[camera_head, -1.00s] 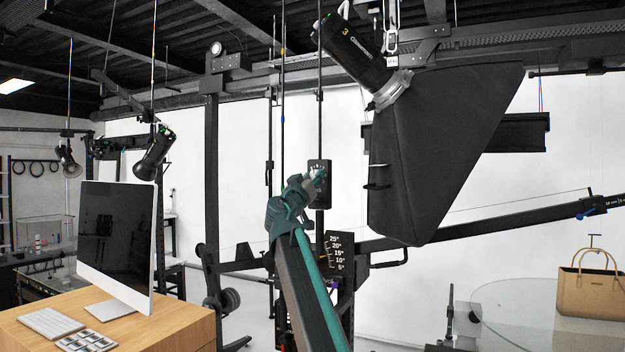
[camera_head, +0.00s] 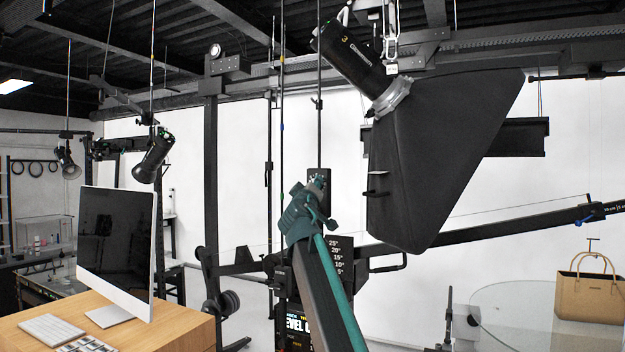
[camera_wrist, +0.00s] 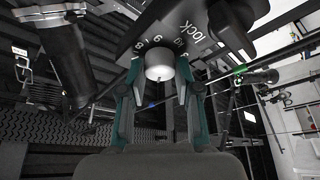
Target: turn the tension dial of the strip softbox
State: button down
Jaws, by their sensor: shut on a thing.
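The strip softbox (camera_head: 455,140) is a long black box hanging tilted at the upper right, with a black lamp head (camera_head: 350,55) at its top. A black panel (camera_head: 320,180) hangs on a thin rod left of it. In the wrist view a round pale knob (camera_wrist: 158,62) stands on a dark panel with white numbers and the words "kg" and "lock". My gripper (camera_wrist: 158,82) is shut on this knob, with teal fingers on both sides. In the head view my gripper (camera_head: 318,195) covers the lower part of the panel, and the knob is hidden there.
A dark lever (camera_wrist: 230,28) sits on the panel close to the right finger. An angle scale (camera_head: 336,256) is just below my wrist. A black boom (camera_head: 480,228) runs right. A monitor (camera_head: 115,240) stands on a wooden desk at left; a round glass table (camera_head: 520,300) is at right.

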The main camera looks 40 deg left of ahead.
jog(key=n+p, duration=0.1)
jog(key=n+g+p, duration=0.1)
jog(key=n+p, duration=0.1)
jog(key=shift+d+r+n, duration=0.1)
jog(key=shift+r+n, duration=0.2)
jog(key=shift+f+n+g+p, duration=0.15)
jog(key=shift+n+g, duration=0.4)
jog(key=shift+n, duration=0.55)
jog(key=shift+n+g+p, duration=0.25)
jog(key=shift+n+g, duration=0.3)
jog(key=shift+n, duration=0.55)
jog(key=c, duration=0.8)
grip_release()
jog(key=v, duration=1.2)
